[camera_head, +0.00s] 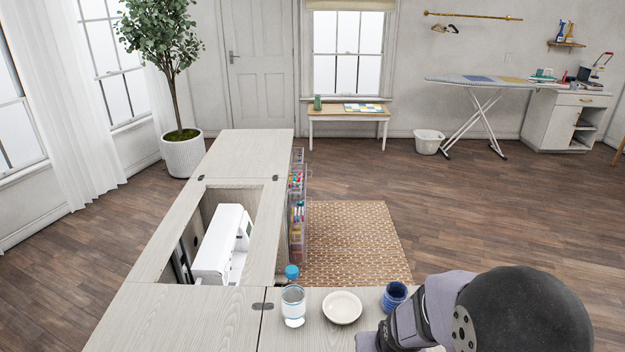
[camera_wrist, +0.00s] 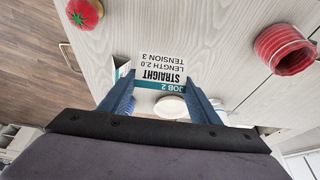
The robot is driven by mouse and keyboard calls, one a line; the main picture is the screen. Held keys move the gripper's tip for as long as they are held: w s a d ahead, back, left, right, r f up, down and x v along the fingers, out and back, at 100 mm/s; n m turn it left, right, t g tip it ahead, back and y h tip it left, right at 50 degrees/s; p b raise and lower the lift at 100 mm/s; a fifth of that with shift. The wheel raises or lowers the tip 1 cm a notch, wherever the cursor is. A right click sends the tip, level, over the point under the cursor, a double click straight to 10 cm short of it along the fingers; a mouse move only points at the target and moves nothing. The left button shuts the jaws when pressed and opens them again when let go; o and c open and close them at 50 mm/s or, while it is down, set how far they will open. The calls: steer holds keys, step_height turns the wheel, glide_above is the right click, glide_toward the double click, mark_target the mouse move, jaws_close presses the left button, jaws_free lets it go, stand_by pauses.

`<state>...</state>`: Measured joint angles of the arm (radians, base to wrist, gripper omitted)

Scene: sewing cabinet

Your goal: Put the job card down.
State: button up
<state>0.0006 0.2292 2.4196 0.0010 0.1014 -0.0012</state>
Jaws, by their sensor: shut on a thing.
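The job card (camera_wrist: 161,72) is white with a teal band and reads "JOB 2 STRAIGHT LENGTH 2.0 TENSION 3", upside down in the wrist view. My gripper (camera_wrist: 159,82) is shut on it, with a blue finger at either side. Pale wood tabletop (camera_wrist: 205,30) shows around the card. I cannot tell whether the card touches the tabletop. In the head view the card and gripper tips are out of sight, and my arm fills the lower right.
A tomato-shaped pincushion (camera_wrist: 85,13) and a ribbed red cup (camera_wrist: 286,50) stand on the tabletop. The head view shows a clear bottle (camera_head: 293,306), a cream dish (camera_head: 342,307), a blue cup (camera_head: 395,295) and a white sewing machine (camera_head: 221,245) in the cabinet opening.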

steer(key=shift+s+f, duration=0.3)
